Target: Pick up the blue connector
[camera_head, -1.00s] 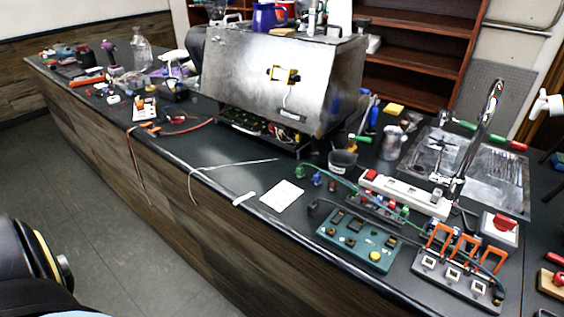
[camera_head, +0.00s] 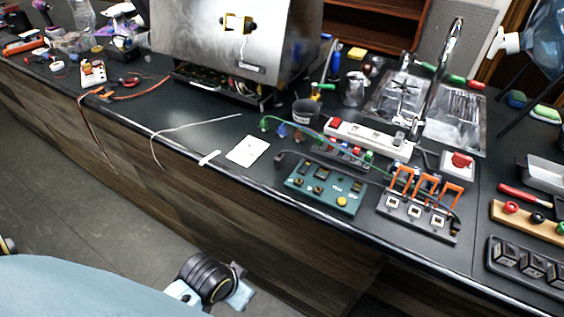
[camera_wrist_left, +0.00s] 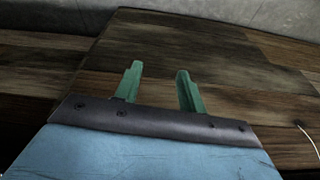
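The small blue connector (camera_head: 282,131) stands on the dark counter, between a green connector (camera_head: 264,123) and a darker brownish one (camera_head: 299,137). A thin cable appears to run near these connectors toward the power strip. In the left wrist view, my left gripper (camera_wrist_left: 158,82) shows two green fingers, spread apart with nothing between them. It faces the wooden counter front, away from the connector. Its fingers cannot be made out in the head view. My right gripper is in neither view.
A white power strip (camera_head: 368,139), a teal control board (camera_head: 323,187) and a switch panel with orange levers (camera_head: 418,203) lie right of the connectors. A white card (camera_head: 248,151) lies in front-left. The opened metal brewer (camera_head: 235,45) stands behind.

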